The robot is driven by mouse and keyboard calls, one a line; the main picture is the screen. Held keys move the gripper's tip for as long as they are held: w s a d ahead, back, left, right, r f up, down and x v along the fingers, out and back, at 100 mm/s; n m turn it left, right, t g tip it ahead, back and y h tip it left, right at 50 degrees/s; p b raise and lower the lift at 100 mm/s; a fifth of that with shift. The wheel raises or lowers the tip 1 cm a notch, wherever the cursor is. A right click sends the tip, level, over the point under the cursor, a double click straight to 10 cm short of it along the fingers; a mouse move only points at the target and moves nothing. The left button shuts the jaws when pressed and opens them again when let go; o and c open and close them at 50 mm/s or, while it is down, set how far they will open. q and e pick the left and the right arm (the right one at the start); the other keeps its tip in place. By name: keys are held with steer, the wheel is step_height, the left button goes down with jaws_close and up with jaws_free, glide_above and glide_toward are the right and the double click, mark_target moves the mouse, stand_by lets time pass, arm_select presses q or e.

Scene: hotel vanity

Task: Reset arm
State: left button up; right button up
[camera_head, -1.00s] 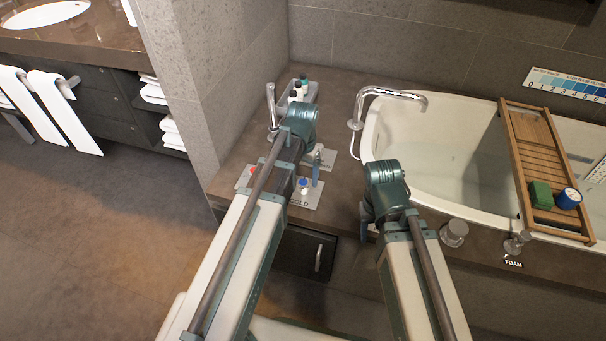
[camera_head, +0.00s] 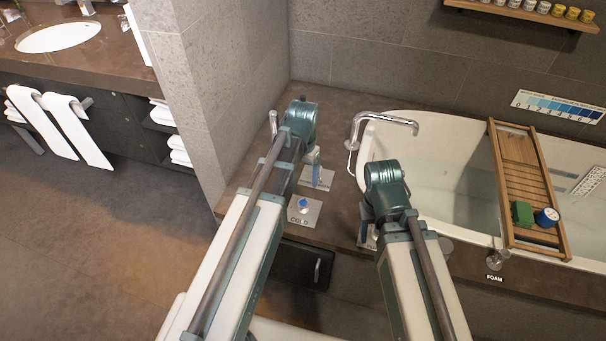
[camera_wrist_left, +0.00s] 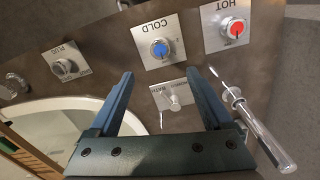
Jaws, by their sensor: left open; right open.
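My left gripper (camera_head: 316,168) hangs over the counter near the tub's left end, mostly hidden behind its own arm in the head view. In the left wrist view its two fingers (camera_wrist_left: 160,75) are apart, with nothing between them but the counter controls below. These are a blue COLD knob (camera_wrist_left: 160,48), a red HOT knob (camera_wrist_left: 233,28) and a small lever on a plate (camera_wrist_left: 173,96). The COLD knob also shows in the head view (camera_head: 303,204). My right gripper (camera_head: 367,237) points down by the tub's front left corner, open and mostly hidden by its arm.
The white tub (camera_head: 440,150) has a chrome spout (camera_head: 385,119) and a wooden tray (camera_head: 522,165) bearing a green block (camera_head: 522,213) and a blue round item (camera_head: 547,217). A wall corner (camera_head: 230,90) rises at left.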

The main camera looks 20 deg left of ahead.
arm_select(q)
steer(key=s+d+r+m+y+p, duration=0.1)
steer(key=s+d+r+p, duration=0.9)
steer(key=s+r+p, duration=0.2)
steer(key=shift+s+d, duration=0.3)
steer(key=shift+s, duration=0.85)
